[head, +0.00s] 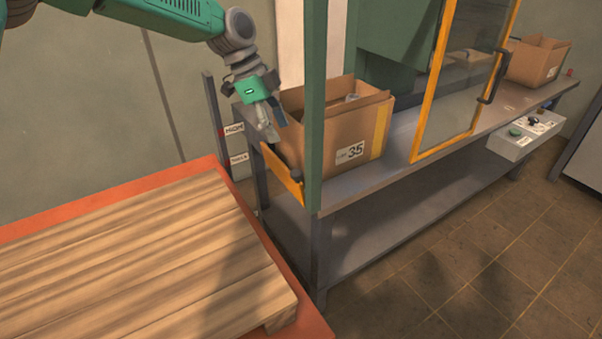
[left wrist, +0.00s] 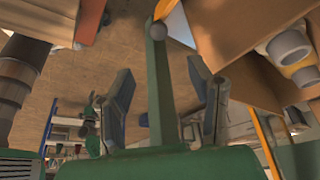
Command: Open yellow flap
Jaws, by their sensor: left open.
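The yellow flap (head: 283,176) is a narrow panel at the left end of the grey workbench, tilted, below the cardboard box marked 35. My left gripper (head: 272,130) points down just above the flap, beside the box's left side. In the left wrist view the two fingers of my left gripper (left wrist: 160,90) stand apart. A green bar shows between them, with a yellow piece (left wrist: 165,8) at its far end. I cannot tell whether a finger touches the flap. My right gripper is not in view.
The cardboard box (head: 344,150) stands on the workbench (head: 400,165) close to the gripper. A green post (head: 315,110) rises in front of it. A yellow-framed door (head: 455,80) is to the right. A wooden pallet (head: 140,260) on an orange base fills the lower left.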

